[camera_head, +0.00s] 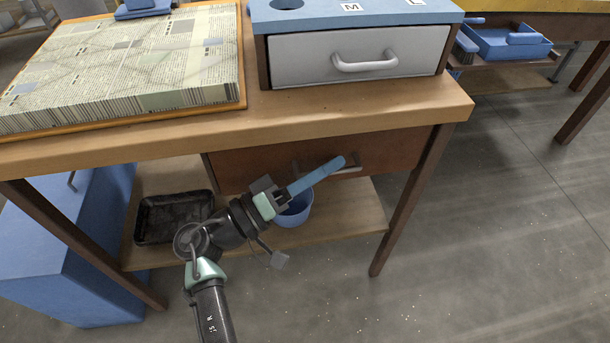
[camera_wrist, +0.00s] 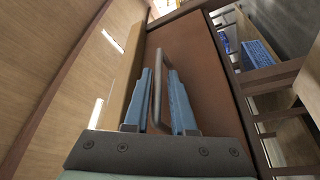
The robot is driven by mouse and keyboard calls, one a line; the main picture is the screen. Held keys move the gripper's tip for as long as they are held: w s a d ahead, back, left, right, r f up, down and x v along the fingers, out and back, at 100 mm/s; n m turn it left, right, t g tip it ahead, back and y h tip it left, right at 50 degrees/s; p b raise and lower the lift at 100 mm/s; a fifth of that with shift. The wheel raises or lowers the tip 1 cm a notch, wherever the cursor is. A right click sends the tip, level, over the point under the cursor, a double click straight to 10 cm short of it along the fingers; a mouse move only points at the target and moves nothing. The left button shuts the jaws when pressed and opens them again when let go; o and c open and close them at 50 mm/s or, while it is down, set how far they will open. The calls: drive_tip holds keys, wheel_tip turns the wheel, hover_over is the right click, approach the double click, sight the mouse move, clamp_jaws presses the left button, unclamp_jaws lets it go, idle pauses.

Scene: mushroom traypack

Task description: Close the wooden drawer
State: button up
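The wooden drawer (camera_head: 385,150) is a brown front with a metal bar handle (camera_head: 345,169), under the tabletop of the wooden table (camera_head: 300,113). I cannot tell how far out it stands. My gripper (camera_head: 338,165) is at the handle, its blue fingers in front of the drawer. In the wrist view the drawer front (camera_wrist: 200,60) fills the middle. The handle bar (camera_wrist: 157,85) runs between the two fingers of my gripper (camera_wrist: 160,78). The fingers are apart, with gaps beside the bar; the right finger looks to be on the drawer side of it.
A grey drawer (camera_head: 340,58) in a blue-topped box and a large printed slab (camera_head: 130,70) stand on the table. Below, the shelf (camera_head: 345,215) holds a black tray (camera_head: 172,222) and a blue bowl (camera_head: 296,209).

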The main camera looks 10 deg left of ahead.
drive_tip(key=p+v, duration=0.2)
drive_tip(key=v, duration=1.1)
